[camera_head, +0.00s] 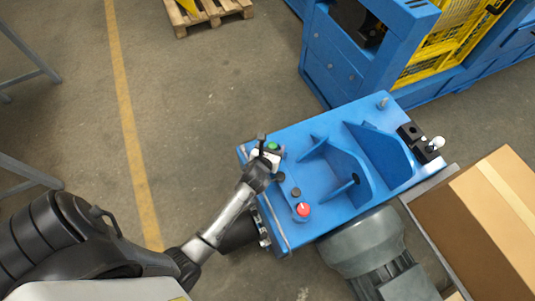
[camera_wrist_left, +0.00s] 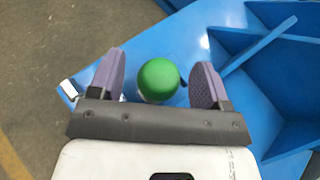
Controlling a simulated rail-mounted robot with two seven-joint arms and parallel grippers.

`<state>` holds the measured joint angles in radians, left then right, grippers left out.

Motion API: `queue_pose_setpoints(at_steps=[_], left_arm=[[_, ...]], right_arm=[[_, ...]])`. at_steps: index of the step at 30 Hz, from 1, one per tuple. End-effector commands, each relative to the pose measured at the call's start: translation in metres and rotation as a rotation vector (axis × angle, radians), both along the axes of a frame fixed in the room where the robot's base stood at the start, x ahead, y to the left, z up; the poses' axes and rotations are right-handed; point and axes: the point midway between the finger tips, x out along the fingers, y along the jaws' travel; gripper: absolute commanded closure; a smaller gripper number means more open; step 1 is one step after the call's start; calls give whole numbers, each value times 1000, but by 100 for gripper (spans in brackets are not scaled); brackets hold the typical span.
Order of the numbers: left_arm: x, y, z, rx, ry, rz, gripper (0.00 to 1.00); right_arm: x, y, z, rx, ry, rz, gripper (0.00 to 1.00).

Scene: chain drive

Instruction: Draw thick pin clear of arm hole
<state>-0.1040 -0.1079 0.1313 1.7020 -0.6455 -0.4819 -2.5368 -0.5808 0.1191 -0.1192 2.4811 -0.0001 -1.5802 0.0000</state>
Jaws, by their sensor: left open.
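A round green knob (camera_wrist_left: 158,80) sits between the two purple-padded fingers of my left gripper (camera_head: 267,153) in the left wrist view. The fingers are apart, with a gap on each side of the knob. In the head view the green knob (camera_head: 273,146) is at the left end of the blue machine plate (camera_head: 318,212). A red knob (camera_head: 303,210) stands nearer the front edge. I cannot tell which part is the thick pin; any shaft below the green knob is hidden. My right gripper is not in view.
Two upright blue brackets (camera_head: 375,150) rise from the plate, with black blocks (camera_head: 411,133) to their right. A grey motor (camera_head: 362,243) and a cardboard box (camera_head: 480,222) are at the front right. A blue cabinet (camera_head: 345,60) stands behind. Open floor lies left.

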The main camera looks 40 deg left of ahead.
Motion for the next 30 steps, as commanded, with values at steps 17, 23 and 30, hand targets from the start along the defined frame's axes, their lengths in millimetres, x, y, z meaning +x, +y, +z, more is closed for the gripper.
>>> queue_pose_setpoints(at_steps=[17,23,30], left_arm=[[18,8,-8,0,1,0,29],[18,8,-8,0,0,0,41],[18,8,-8,0,0,0,64]], right_arm=[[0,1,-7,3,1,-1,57],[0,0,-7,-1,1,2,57],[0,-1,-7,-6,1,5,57]])
